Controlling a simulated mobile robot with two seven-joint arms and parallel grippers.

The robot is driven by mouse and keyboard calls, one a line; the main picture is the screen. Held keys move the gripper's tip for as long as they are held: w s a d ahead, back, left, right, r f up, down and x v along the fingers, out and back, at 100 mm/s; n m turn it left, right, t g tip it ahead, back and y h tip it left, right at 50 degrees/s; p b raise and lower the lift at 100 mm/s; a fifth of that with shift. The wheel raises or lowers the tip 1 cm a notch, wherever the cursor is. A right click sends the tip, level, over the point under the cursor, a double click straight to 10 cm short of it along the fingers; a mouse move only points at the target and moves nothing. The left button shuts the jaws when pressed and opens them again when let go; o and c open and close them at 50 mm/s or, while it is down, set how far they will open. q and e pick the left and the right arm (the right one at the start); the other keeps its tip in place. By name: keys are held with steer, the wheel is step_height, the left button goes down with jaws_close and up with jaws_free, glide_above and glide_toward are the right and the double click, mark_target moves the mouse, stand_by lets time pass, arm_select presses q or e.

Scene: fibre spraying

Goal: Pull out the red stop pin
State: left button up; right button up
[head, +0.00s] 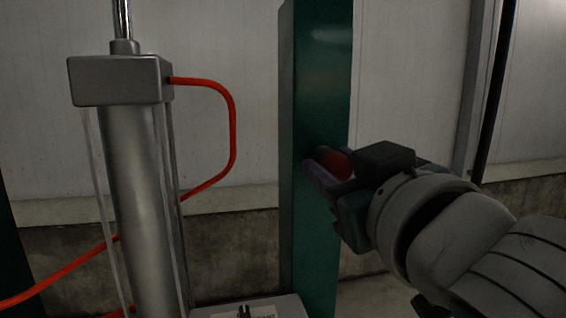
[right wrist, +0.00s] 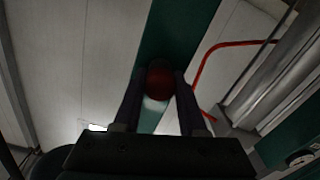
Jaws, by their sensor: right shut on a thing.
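The red stop pin (head: 336,163) is at the side of the green post (head: 313,90), at about the middle of the head view. Its round red head (right wrist: 159,78) shows between the two fingers in the right wrist view, in front of the green post (right wrist: 180,30). My right gripper (head: 325,172) comes in from the right and is shut on the pin, with its fingertips close to the post. Whether the pin's shaft sits in the post is hidden by the fingers and the pin's head. My left gripper is not in view.
A grey cylinder (head: 137,180) with a square head block stands left of the post, with a red hose (head: 233,125) looping from it. A pale box (head: 255,308) with a label is at the bottom. A light panel wall (head: 220,50) stands behind.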

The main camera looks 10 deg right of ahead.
jaws_close()
